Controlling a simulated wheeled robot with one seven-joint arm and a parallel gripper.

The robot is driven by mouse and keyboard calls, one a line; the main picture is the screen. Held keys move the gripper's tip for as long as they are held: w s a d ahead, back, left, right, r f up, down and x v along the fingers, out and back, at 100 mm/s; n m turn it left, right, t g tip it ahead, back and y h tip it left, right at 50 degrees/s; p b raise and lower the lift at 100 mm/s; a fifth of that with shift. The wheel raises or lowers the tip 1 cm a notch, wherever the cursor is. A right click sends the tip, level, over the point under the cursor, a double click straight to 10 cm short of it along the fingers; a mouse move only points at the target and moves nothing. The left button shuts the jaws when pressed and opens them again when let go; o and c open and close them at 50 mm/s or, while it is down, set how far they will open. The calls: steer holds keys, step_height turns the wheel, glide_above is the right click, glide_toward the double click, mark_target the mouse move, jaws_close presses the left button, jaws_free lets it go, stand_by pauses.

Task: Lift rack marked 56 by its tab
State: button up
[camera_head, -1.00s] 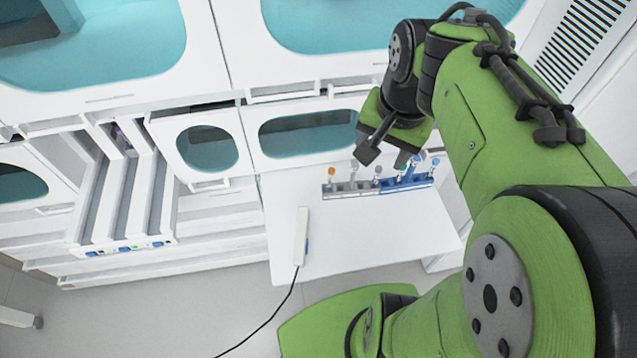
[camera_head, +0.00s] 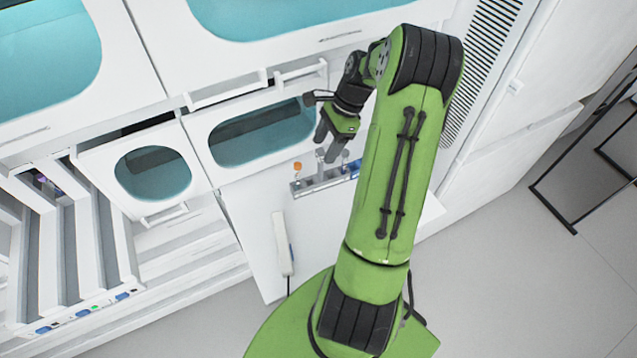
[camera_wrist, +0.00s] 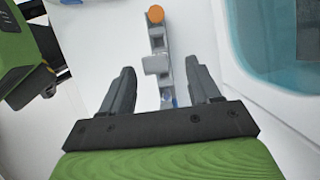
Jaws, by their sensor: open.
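A grey rack (camera_head: 308,186) stands on the white table, with an orange-capped tube (camera_head: 297,167) at its left end. No number is legible, so I cannot tell which rack is marked 56. My gripper (camera_head: 328,147) is open and empty above the grey rack. In the wrist view, a light grey block, perhaps the tab (camera_wrist: 156,64), shows between the open fingers (camera_wrist: 161,72). The orange cap (camera_wrist: 155,15) is beyond it, and a little blue shows nearer the palm.
A white handheld device (camera_head: 282,243) with a cable lies on the table (camera_head: 258,228) left of the racks. White cabinets with teal windows (camera_head: 262,140) stand close behind.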

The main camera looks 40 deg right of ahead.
steer(key=b, duration=0.2)
glide_above(318, 178)
step_height(318, 178, down, 6)
steer(key=shift+a+r, duration=0.1)
steer(key=shift+r, duration=0.25)
jaws_close()
